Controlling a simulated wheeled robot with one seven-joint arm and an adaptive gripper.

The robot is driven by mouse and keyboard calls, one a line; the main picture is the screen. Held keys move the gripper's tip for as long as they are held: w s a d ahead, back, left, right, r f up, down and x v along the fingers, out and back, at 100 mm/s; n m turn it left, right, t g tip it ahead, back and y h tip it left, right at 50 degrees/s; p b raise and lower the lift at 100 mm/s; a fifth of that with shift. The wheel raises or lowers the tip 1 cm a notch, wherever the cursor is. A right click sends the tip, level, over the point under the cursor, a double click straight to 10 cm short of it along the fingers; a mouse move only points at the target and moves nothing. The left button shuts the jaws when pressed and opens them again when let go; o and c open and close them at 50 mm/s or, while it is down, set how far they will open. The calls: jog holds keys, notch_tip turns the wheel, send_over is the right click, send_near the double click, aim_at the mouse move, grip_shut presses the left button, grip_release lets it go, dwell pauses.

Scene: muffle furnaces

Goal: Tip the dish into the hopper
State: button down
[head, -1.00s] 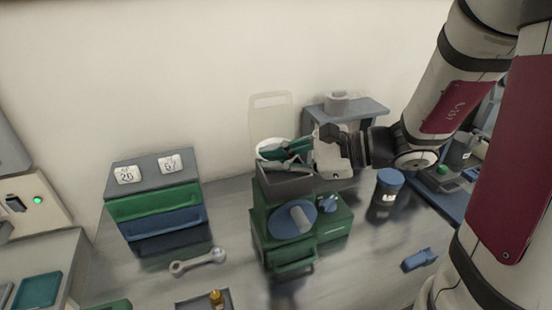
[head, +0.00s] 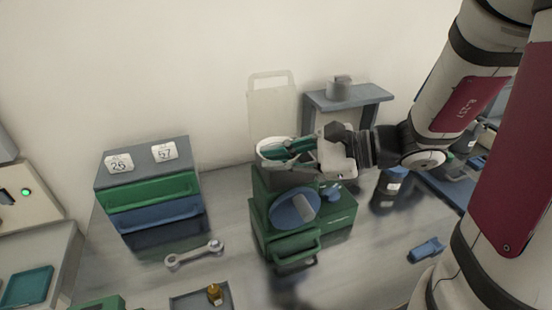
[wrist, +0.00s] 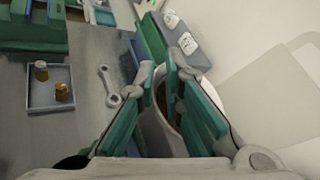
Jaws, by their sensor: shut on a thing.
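The dish (head: 268,146) is pale and rounded, in my gripper (head: 290,148) above the green machine. My gripper has green finger pads and is shut on the dish. In the wrist view the dish (wrist: 158,130) shows as a pale wall with a brownish inside between the pads (wrist: 165,100). It looks tilted; how much it holds I cannot tell. The hopper (head: 282,179) is the dark grey box on top of the green machine (head: 262,215), just below the dish. My fingers and the dish hide most of its mouth.
A pale upright panel (head: 272,100) and a grey stand (head: 350,97) are behind the hopper. A drawer unit (head: 150,185) is at left.

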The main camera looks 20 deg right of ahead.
jog(key=shift+r+b, duration=0.1)
jog(key=shift+b, duration=1.05)
jog(key=shift+r+m+p, duration=0.3)
jog(key=shift+m+p, duration=0.1)
jog(key=shift+p, duration=0.1)
jog(key=shift+w+d+r+m+g+y+p, duration=0.15)
jog(key=shift+r+m+g+y+p, duration=0.55)
jog(key=shift+p, duration=1.1)
jog(key=shift+w+r+m+p, duration=0.1)
jog(key=shift+r+m+p, duration=0.4)
jog(key=shift+m+p, duration=0.1)
jog(key=shift+w+d+r+m+p, duration=0.15)
jog(key=shift+r+m+p, duration=0.25)
jog(key=shift+p, duration=0.25)
jog(key=shift+w+d+r+m+g+p, duration=0.2)
jog(key=shift+r+m+g+p, duration=0.15)
jog(key=shift+m+p, duration=0.25)
jog(key=shift+w+r+y, duration=0.1)
jog(key=shift+y, duration=0.2)
